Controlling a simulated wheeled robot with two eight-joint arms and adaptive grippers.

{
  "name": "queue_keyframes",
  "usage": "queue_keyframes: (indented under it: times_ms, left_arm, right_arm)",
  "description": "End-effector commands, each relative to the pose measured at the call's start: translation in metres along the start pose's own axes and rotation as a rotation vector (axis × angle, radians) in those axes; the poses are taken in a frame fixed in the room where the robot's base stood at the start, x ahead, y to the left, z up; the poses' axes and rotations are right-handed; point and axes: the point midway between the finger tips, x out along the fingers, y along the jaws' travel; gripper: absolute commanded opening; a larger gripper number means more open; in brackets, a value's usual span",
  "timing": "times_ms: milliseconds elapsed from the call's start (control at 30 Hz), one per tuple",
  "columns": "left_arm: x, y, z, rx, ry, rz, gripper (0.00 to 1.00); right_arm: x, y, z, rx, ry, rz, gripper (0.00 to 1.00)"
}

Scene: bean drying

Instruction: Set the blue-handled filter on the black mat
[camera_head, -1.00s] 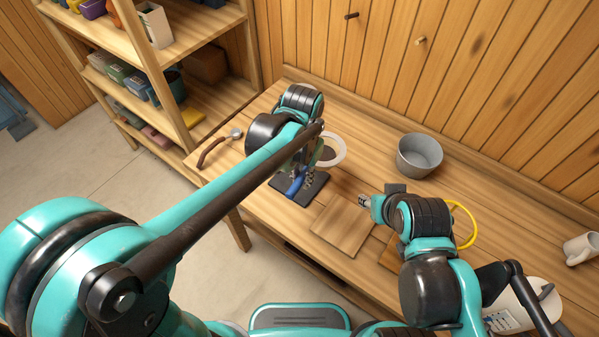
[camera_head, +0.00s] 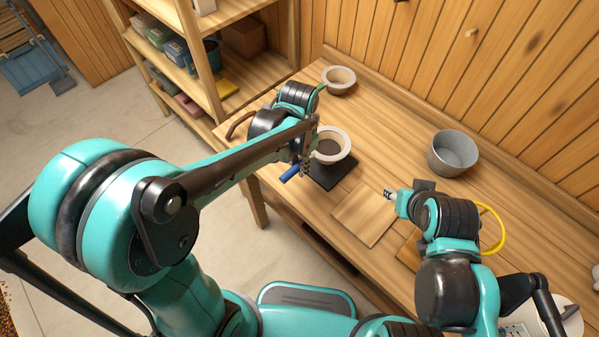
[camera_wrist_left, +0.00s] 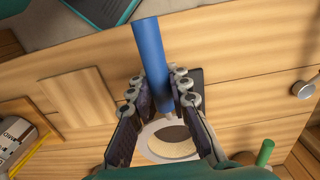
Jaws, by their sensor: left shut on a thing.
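The blue-handled filter (camera_head: 346,136) has a pale round rim and a dark inside. In the head view it is at the mat's far side, overlapping it; I cannot tell whether it touches the mat. My left gripper (camera_head: 304,165) is shut on the blue handle (camera_wrist_left: 151,60), which lies between the fingers (camera_wrist_left: 160,88) in the left wrist view. The black mat (camera_head: 340,181) lies on the bench, partly hidden by the filter. My right gripper (camera_head: 388,193) is low at the wooden board; I cannot tell its jaws.
A second pale filter (camera_head: 352,74) with a green handle stands at the bench's far left end. A grey pot (camera_head: 453,153) is right of the mat. A wooden board (camera_head: 362,213) lies between the mat and my right gripper. A shelf (camera_head: 260,72) stands left.

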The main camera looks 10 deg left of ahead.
Motion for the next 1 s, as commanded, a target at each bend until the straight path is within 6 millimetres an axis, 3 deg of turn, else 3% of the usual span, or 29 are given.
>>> queue_keyframes:
  times_ms: [200,567,600,667,1000]
  left_arm:
    - [0.034,0.0,-0.001,0.0,0.0,0.0,0.0]
    - [0.037,0.001,0.0,0.0,0.0,0.0,0.0]
    - [0.038,0.001,0.0,0.0,0.0,0.0,0.2]
    - [0.037,0.001,0.0,-0.001,0.0,0.0,0.36]
    - [0.035,0.001,0.0,-0.001,0.0,0.0,0.39]
  right_arm:
    - [0.011,0.0,0.008,0.0,0.0,0.0,0.4]
    - [0.012,0.0,0.009,0.0,0.0,0.0,0.4]
    - [0.012,0.0,0.009,0.0,0.0,0.0,0.4]
    - [0.012,0.0,0.008,0.0,0.0,0.0,0.4]
    - [0.01,0.0,0.007,0.0,0.0,0.0,0.4]
